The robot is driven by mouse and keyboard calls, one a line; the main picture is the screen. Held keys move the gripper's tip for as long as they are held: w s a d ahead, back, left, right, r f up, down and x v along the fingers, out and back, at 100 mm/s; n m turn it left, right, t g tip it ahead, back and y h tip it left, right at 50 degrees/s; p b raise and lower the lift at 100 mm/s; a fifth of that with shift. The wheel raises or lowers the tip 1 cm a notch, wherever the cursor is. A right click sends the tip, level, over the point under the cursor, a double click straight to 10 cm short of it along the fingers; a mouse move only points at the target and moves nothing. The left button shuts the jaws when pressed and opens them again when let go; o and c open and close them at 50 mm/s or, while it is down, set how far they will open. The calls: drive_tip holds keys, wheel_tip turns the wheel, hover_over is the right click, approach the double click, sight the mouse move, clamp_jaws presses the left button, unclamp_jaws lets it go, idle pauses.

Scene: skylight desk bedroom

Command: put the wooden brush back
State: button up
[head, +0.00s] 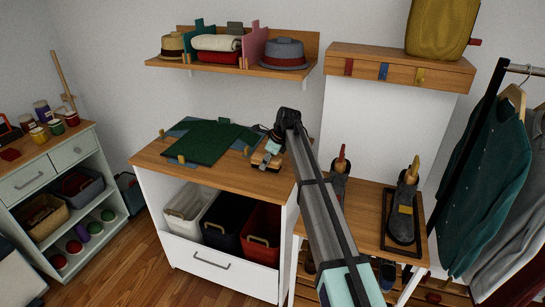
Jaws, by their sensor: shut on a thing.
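My gripper (274,145) reaches down over the right end of the wooden-topped cabinet (235,181). It is shut on the wooden brush (265,160), a small tan block with a darker band. The brush is at or just above the cabinet top; I cannot tell whether it touches. The gripper's fingers are small and partly hidden by my arm. A dark green garment (207,144) lies flat on the cabinet top, left of the brush, with yellow clips around it.
Below the top are white, black and red bins (262,227). At right is a wooden bench (367,217) with shoes on stands (403,208). Above hang a shelf with hats (285,53) and a wooden ledge (400,69). A clothes rack (492,110) stands far right.

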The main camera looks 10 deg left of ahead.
drive_tip(key=w, duration=0.2)
drive_tip(key=w+d+p, duration=0.1)
drive_tip(key=w, duration=0.4)
drive_tip(key=shift+w+d+r, duration=0.1)
drive_tip(key=shift+d, duration=0.2)
drive_tip(key=shift+w+d, duration=0.1)
drive_tip(key=shift+w, duration=0.2)
drive_tip(key=shift+f+p, duration=0.9)
drive_tip(key=shift+f, duration=0.95)
drive_tip(key=shift+f, duration=0.1)
drive_tip(key=o, duration=1.2)
drive_tip(key=b+v, duration=0.2)
drive_tip(key=v, duration=1)
drive_tip(key=shift+b, duration=0.3)
